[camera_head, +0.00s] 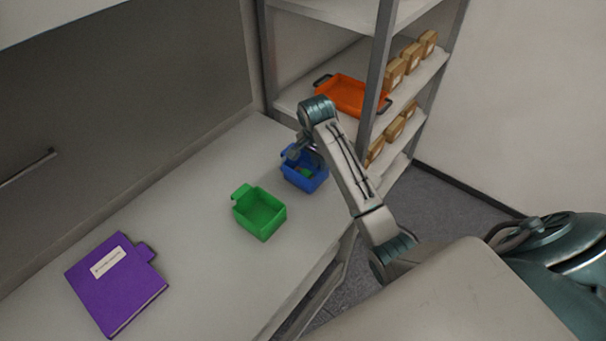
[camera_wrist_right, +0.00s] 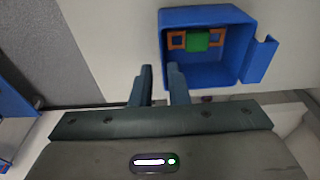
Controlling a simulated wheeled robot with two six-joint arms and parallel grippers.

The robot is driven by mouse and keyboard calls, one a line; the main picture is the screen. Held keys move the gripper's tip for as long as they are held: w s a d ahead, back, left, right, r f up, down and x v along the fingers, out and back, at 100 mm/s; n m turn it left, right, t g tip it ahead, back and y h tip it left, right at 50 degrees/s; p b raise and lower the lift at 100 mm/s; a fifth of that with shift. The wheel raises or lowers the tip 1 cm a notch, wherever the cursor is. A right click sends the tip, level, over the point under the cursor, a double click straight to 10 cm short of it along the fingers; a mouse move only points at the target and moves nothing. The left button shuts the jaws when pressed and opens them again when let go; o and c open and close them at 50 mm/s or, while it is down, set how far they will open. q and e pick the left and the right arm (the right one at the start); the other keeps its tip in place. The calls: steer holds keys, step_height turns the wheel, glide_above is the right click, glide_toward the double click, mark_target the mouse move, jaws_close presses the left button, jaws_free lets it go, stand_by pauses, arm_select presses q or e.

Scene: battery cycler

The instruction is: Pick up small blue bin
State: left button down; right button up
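The small blue bin (camera_head: 315,181) stands on the light table, right of the green bin. The right wrist view shows the blue bin (camera_wrist_right: 208,16) at upper right, with its tab (camera_wrist_right: 262,60) on its right side. A green and orange item (camera_wrist_right: 197,41) lies inside it. My right gripper (camera_head: 300,150) is above the blue bin's far side in the head view and partly covers it. In the wrist view its two fingers (camera_wrist_right: 160,68) are a little apart, with the right fingertip overlapping the bin's lower left corner. Contact cannot be told. My left gripper is not in view.
A green bin (camera_head: 238,215) stands close by on the table (camera_head: 190,230). A purple binder (camera_head: 105,290) lies at lower left. A shelf rack (camera_head: 376,65) behind holds an orange tray (camera_head: 345,95) and several cardboard boxes (camera_head: 411,58). The table between binder and green bin is clear.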

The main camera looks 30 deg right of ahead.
mark_target(320, 183)
steer(key=shift+w+d+f, duration=0.1)
steer(key=shift+f, duration=0.5)
steer(key=shift+w+d+f, duration=0.1)
steer(key=shift+f, duration=0.45)
steer(key=f+p, duration=0.1)
steer(key=f, duration=0.1)
steer(key=d+f+p, duration=0.1)
steer(key=p, duration=0.1)
steer(key=shift+w+f, duration=0.15)
steer(key=shift+f, duration=0.25)
steer(key=shift+w+f, duration=0.15)
steer(key=shift+f, duration=0.45)
jaws_close()
